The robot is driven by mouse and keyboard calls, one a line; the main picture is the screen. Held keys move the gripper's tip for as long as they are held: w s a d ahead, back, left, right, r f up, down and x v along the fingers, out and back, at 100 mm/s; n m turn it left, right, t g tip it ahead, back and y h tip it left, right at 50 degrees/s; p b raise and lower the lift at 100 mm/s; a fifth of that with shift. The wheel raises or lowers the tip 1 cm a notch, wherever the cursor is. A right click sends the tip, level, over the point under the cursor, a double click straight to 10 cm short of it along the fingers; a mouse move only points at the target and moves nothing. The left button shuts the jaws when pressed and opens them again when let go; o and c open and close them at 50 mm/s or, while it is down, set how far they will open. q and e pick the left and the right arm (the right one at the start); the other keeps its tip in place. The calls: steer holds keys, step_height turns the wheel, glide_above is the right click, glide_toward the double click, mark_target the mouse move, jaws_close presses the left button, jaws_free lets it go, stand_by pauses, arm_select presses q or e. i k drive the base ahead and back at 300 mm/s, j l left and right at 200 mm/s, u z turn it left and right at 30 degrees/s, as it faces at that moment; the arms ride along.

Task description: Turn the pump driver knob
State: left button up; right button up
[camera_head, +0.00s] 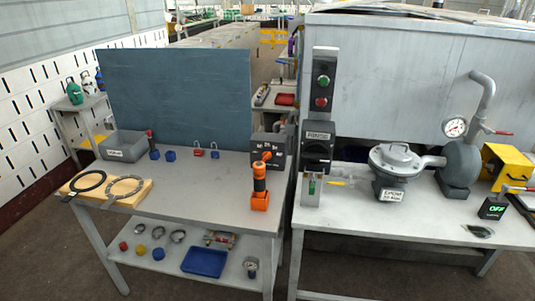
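No part labelled as a pump driver is readable. A black switch box (319,153) with a dark rotary knob on its front stands at the left end of the right bench, under a plate that seems to read "RINSE". A second dark grey box (268,150) with small white markings stands at the right end of the left table, partly hidden by an orange and black tool (260,182). A grey pump-like body (461,165) with a round gauge (455,127) stands on the right bench. Neither gripper shows in the head view.
A round lidded pot (394,163) stands on the right bench. A green and red button panel (322,91) rises above the switch box. The left table (190,187) holds a grey bin, padlocks and a wooden board with rings. Its front middle is clear. A gap separates the tables.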

mark_target(266, 155)
steer(key=i+l+u, duration=0.45)
steer(key=i+l, duration=0.45)
